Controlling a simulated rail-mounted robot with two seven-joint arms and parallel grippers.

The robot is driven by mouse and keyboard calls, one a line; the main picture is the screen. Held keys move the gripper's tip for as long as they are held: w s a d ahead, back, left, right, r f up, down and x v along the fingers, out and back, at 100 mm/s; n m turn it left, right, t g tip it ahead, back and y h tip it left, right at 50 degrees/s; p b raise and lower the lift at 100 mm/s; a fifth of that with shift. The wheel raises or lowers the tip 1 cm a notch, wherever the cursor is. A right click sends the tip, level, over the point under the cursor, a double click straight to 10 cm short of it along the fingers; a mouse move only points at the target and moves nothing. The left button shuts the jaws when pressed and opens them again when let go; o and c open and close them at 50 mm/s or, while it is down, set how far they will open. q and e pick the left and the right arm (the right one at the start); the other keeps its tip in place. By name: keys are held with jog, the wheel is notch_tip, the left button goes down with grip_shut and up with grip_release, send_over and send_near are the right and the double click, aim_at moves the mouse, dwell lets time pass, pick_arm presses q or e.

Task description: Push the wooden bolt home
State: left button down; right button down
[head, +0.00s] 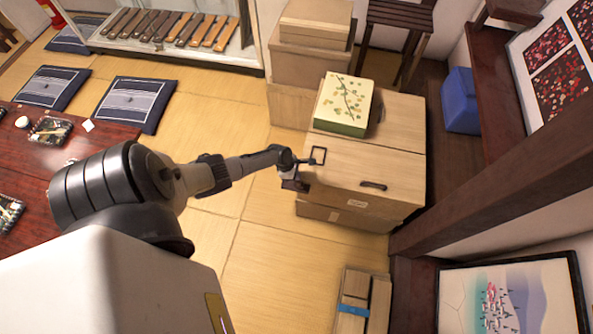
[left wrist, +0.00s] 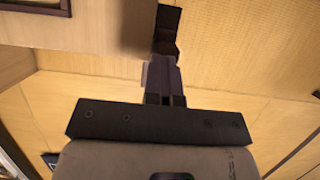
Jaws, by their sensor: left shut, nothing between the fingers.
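A pale wooden chest (head: 345,178) stands right of my left gripper (head: 299,172), with a dark square frame (head: 318,155) and a dark handle (head: 373,186) on its top. I cannot clearly make out the wooden bolt in either view. My left gripper is shut and empty at the chest's left edge. In the left wrist view, the closed fingers (left wrist: 166,45) lie alongside the chest (left wrist: 95,32). A small pale piece shows just left of the fingers; I cannot tell what it is or whether they touch it. My right gripper is out of view.
A green box with a leafy lid (head: 344,104) sits on the chest's back part. Stacked boxes (head: 310,55) stand behind, a blue bin (head: 460,101) to the right, and a low wooden box (head: 363,303) in front. Tatami floor (head: 262,262) is clear left of the chest.

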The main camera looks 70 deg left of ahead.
pick_arm(q)
jog(key=shift+s+d+f, duration=0.1)
jog(key=shift+s+f, duration=0.2)
jog(key=shift+s, duration=0.15)
jog(key=shift+s+a, duration=0.2)
jog(key=shift+s, duration=0.05)
jog(key=shift+s+a+r, duration=0.1)
jog(key=shift+s+a, duration=0.8)
jog(key=shift+s, duration=0.1)
jog(key=p+v, duration=0.6)
jog(key=v, duration=0.4)
jog(key=shift+a+r, duration=0.2)
jog(key=shift+a, duration=0.05)
jog(key=shift+w, duration=0.2)
